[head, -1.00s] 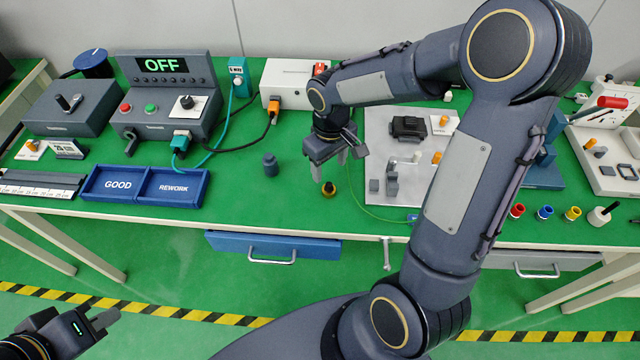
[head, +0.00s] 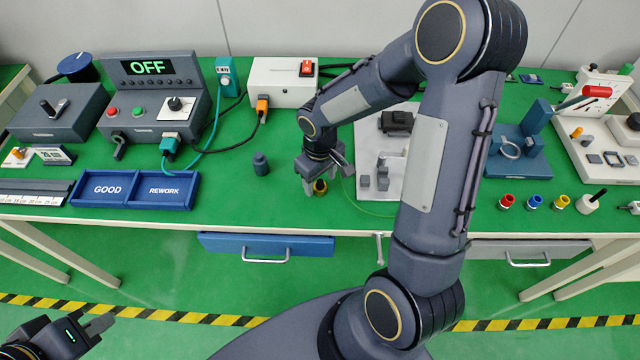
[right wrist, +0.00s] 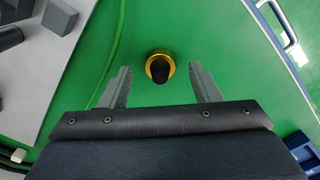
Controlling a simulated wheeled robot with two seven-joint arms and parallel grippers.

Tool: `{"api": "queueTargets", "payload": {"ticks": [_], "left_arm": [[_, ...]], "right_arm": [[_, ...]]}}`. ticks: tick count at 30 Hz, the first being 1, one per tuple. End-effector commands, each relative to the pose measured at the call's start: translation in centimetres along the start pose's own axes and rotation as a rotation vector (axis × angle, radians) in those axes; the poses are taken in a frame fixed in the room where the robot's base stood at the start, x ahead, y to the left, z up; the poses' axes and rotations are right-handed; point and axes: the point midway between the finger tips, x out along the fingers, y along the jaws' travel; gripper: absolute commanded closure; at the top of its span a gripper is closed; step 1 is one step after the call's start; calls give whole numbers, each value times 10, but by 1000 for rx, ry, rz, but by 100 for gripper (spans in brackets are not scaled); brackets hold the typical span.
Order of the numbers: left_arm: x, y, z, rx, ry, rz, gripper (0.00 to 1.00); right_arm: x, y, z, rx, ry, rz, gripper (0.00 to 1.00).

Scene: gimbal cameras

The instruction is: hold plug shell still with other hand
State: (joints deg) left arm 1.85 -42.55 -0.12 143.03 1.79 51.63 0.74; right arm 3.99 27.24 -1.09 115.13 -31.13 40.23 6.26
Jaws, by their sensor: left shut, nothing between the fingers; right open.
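A small round piece with a yellow rim and black middle (head: 320,187) stands on the green bench; it also shows in the right wrist view (right wrist: 161,68). A dark blue-grey capped piece (head: 261,164) stands to its left. I cannot tell which one is the plug shell. My right gripper (head: 314,187) is open and low over the yellow-rimmed piece. In the right wrist view, that piece shows between the two spread fingers (right wrist: 160,72), apart from both. My left gripper (head: 103,324) is shut and empty, low at the left, off the bench.
A grey fixture plate (head: 368,185) with blocks lies just right of my right gripper, with a thin green wire beside it. The blue GOOD/REWORK tray (head: 135,207) and the control box showing OFF (head: 155,105) stand left. Bench around the capped piece is clear.

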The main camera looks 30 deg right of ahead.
Motion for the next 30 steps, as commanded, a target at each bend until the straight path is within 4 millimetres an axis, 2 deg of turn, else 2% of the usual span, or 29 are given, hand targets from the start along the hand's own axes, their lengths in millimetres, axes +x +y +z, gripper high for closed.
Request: {"api": "queueTargets", "payload": {"ticks": [4,15,25,27,30], "left_arm": [[0,0,0,0,0,0,100],[0,0,0,0,0,0,100],[0,0,0,0,0,0,100],[0,0,0,0,0,0,100],[0,0,0,0,0,0,100]], "right_arm": [[14,0,0,0,-1,0,43],[16,0,0,0,2,0,44],[16,0,0,0,2,0,88],[15,0,0,0,2,0,94],[15,0,0,0,2,0,94]]}}
